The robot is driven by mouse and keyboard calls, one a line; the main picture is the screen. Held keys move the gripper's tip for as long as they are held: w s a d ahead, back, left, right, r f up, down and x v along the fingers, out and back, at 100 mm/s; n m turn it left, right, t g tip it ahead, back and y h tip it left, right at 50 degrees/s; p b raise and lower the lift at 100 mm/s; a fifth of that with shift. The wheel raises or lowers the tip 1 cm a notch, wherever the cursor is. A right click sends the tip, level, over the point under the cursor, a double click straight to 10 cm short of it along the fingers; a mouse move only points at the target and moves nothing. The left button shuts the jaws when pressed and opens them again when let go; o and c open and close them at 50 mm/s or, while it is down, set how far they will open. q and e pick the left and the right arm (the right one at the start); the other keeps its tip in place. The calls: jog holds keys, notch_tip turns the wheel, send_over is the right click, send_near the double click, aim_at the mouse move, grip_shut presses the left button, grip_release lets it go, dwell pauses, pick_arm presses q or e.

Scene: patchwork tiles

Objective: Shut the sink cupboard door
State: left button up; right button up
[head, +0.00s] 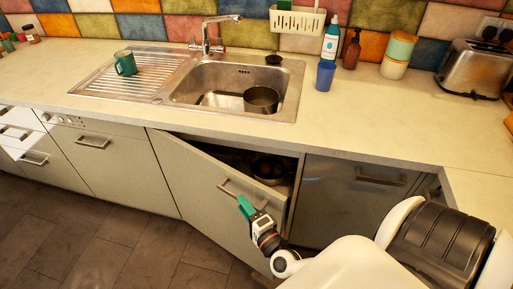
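The sink cupboard door (190,175) is a grey-beige panel below the sink (238,88). It stands partly open in the head view, its right edge swung out from the cabinet and its left edge at the frame. A dark gap shows the cupboard inside (242,156). Its bar handle (226,187) is near the top right of the panel. My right gripper (243,203), with green fingers, is in front of the door at the handle, overlapping its lower part. I cannot tell whether it touches the handle or whether its fingers are apart. My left gripper is out of view.
A dark round pot (268,171) shows inside the cupboard. A closed grey front (345,200) lies right of the opening, and a cupboard front (100,160) lies left. The worktop (400,125) overhangs the door. Dark tiled floor (110,240) is clear at lower left.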

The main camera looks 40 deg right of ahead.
jog(key=s+a+b, duration=0.1)
jog(key=s, duration=0.9)
jog(key=shift+s+b, duration=0.25)
jog(key=shift+b, duration=0.15)
jog(key=s+a+f+n+g+y, duration=0.1)
jog(key=s+f+n+g+y, duration=0.15)
jog(key=f+n, duration=0.65)
jog(key=s+f+n+g+y, duration=0.1)
jog(key=f+n+g, duration=0.25)
jog(key=f, duration=1.05)
jog(key=s+a+f+n+g+h, duration=0.1)
jog(key=s+f+n+g, duration=0.8)
jog(key=s+f, duration=0.9)
jog(key=s+g, duration=0.2)
jog(key=s, duration=0.1)
jog(key=shift+a+f+h, duration=0.2)
jog(key=shift+a+h, duration=0.05)
jog(key=shift+h, duration=0.1)
jog(key=shift+w, duration=0.1)
